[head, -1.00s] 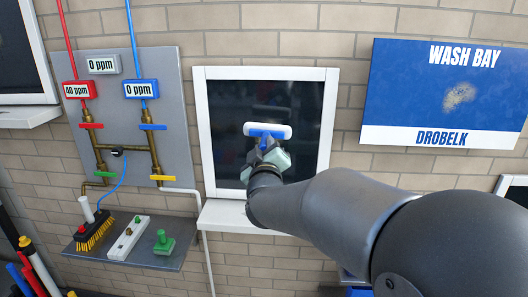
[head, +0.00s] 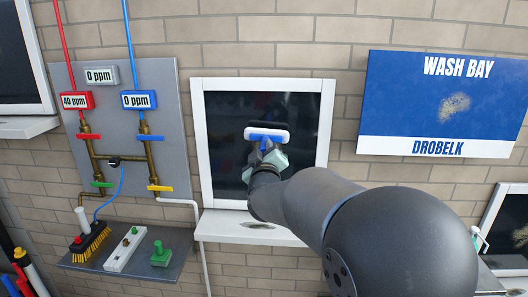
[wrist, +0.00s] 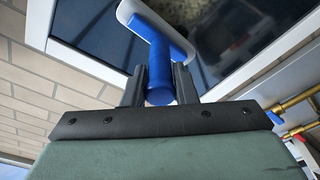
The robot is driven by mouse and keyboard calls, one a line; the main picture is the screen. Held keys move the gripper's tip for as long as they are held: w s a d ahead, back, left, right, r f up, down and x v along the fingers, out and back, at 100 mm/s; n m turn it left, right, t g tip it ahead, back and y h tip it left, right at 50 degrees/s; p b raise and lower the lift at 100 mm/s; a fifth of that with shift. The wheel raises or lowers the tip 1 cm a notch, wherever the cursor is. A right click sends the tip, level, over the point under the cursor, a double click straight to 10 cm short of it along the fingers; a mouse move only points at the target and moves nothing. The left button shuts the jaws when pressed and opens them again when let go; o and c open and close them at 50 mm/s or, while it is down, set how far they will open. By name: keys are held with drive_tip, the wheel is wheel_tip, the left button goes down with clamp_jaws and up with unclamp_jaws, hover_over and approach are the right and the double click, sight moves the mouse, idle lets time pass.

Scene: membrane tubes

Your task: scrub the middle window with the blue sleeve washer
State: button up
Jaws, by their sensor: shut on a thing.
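The middle window (head: 210,150) has a white frame and dark glass on the brick wall, with a white sill below. The blue sleeve washer (head: 268,136) has a white sleeve head and blue handle. Its head is in front of the upper middle of the pane; I cannot tell whether it touches the glass. My gripper (head: 266,152) is shut on the blue handle. In the wrist view the handle (wrist: 160,70) sits between both dark fingers (wrist: 158,88), with the white sleeve (wrist: 178,30) beyond. A faint mottled patch (wrist: 238,42) shows on the glass there.
Left of the window is a grey valve panel (head: 170,100) with pipes, above a shelf (head: 190,245) holding a yellow-bristled brush (head: 91,243). A blue sign (head: 400,85) hangs right. Other windows (head: 28,127) (head: 492,215) show at both edges. A dark mark (head: 258,227) lies on the sill.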

drive_tip(key=shift+w+r, duration=0.1)
drive_tip(key=shift+w, duration=0.85)
idle(1.7)
drive_tip(key=shift+b, duration=0.3)
drive_tip(key=shift+f+b, duration=1.2)
drive_tip(key=shift+f, duration=0.35)
drive_tip(key=shift+f+b, duration=1.25)
drive_tip(key=shift+f, duration=0.25)
drive_tip(key=shift+d+f+b, duration=0.1)
drive_tip(key=shift+f+b, duration=1.15)
drive_tip(key=shift+f, duration=0.15)
